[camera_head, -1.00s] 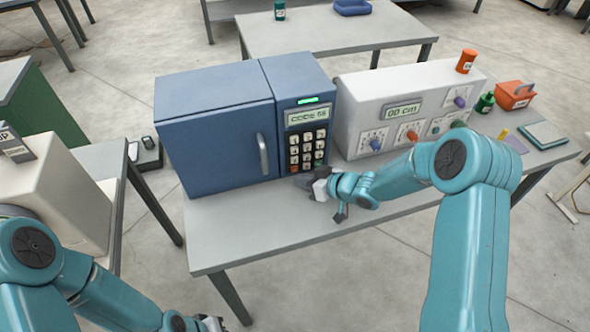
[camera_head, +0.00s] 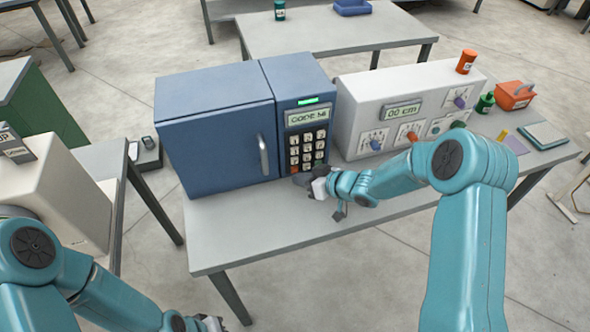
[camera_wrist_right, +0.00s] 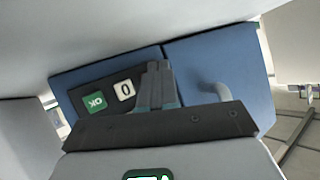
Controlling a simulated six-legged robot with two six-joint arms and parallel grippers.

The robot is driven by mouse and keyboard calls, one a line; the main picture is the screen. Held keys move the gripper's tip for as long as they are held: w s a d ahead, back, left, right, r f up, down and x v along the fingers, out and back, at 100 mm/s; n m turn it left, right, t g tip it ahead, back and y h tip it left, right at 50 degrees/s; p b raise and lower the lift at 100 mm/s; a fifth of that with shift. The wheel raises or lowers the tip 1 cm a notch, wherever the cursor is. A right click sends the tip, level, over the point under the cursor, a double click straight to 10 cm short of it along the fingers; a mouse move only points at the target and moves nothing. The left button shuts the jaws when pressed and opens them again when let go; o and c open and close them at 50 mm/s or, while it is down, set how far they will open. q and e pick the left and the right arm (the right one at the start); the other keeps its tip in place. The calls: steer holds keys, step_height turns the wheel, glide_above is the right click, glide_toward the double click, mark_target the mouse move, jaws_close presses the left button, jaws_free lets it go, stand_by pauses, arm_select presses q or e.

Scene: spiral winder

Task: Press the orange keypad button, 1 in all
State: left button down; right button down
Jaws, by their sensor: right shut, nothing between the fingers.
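The keypad (camera_head: 308,149) is on the right front panel of a blue cabinet, below a lit display (camera_head: 307,116) whose text starts with CODE. The orange button (camera_head: 294,168) appears as a small reddish key at the keypad's lower left, just above my right gripper (camera_head: 301,180). In the right wrist view the white 0 key (camera_wrist_right: 124,90) and the green OK key (camera_wrist_right: 95,101) show beside my shut, empty right fingers (camera_wrist_right: 158,68), which hide the orange button there. I cannot tell whether the fingertips touch it. My left gripper (camera_head: 215,324) is low at the bottom edge; its jaws are unclear.
The blue cabinet's door (camera_head: 221,140) with its handle is left of the keypad. A white control box (camera_head: 352,105) with knobs stands to the right. The grey table (camera_head: 250,222) is clear in front.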

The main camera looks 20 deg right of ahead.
steer(key=shift+w, duration=0.55)
stand_by(0.6)
stand_by(0.4)
steer(key=shift+s, duration=0.8)
steer(key=shift+s+f, duration=0.1)
steer(key=shift+s+b, duration=0.35)
steer(key=shift+s, duration=0.05)
steer(key=shift+s+d+b, duration=0.1)
steer(key=shift+s+b, duration=0.45)
steer(key=shift+s, duration=1.5)
